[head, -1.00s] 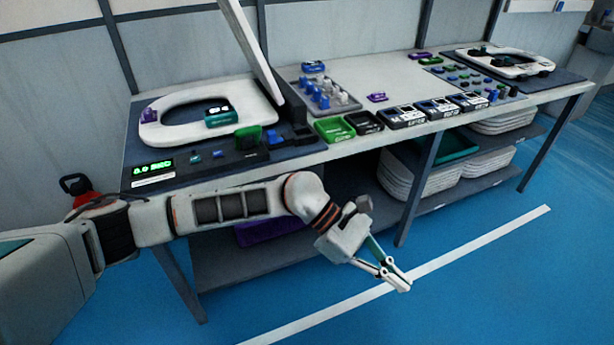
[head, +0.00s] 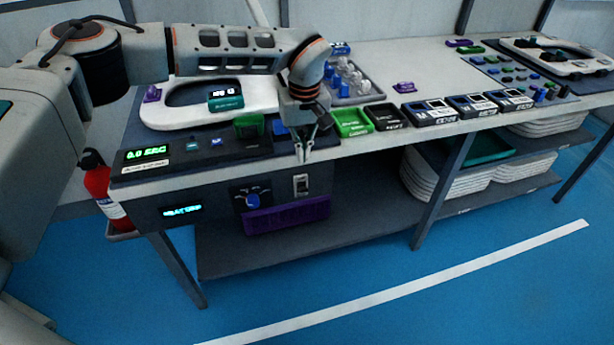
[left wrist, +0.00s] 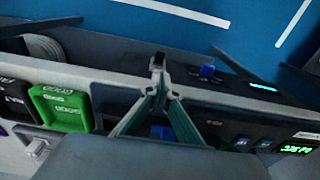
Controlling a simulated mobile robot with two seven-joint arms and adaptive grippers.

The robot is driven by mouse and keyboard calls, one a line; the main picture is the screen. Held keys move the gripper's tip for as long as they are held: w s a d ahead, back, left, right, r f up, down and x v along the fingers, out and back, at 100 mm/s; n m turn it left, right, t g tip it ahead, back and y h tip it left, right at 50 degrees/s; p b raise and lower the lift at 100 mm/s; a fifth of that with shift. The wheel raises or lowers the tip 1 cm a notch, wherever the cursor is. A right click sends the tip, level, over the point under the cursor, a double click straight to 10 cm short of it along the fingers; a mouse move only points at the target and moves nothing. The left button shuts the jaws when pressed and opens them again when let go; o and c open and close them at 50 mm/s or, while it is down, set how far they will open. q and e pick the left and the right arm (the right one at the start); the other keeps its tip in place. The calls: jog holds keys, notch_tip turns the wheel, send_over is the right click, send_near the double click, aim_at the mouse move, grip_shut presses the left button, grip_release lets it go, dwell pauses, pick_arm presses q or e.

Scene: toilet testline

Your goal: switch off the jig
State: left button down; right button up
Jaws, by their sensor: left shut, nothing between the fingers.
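The jig (head: 130,178) is at the left of the bench, with a white toilet seat (head: 180,115) on it. Its front panel below the bench edge carries a blue rotary knob (head: 252,202), a lit cyan display (head: 182,210) and a small light-coloured switch (head: 301,185). My left gripper (head: 304,158) is shut and empty, pointing down at the bench's front edge, just above the switch. In the left wrist view the shut fingertips (left wrist: 157,82) appear close to the switch; contact cannot be told. The knob also shows there (left wrist: 207,71). My right gripper is out of view.
A green digital display (head: 147,154) is lit on the jig's top. Green (head: 353,122) and black (head: 385,117) trays sit to the right of my gripper. A purple bin (head: 287,216) is below the switch. A red extinguisher (head: 103,190) stands at the left. The front floor is clear.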

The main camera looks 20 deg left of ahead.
aim_at(303, 188)
pick_arm(q)
jog(key=f, duration=0.3)
jog(key=f+b, duration=0.1)
jog(key=f, duration=0.2)
jog(key=f+b, duration=0.1)
jog(key=f, duration=0.3)
jog(key=shift+w+a, duration=0.15)
jog(key=shift+w, duration=0.15)
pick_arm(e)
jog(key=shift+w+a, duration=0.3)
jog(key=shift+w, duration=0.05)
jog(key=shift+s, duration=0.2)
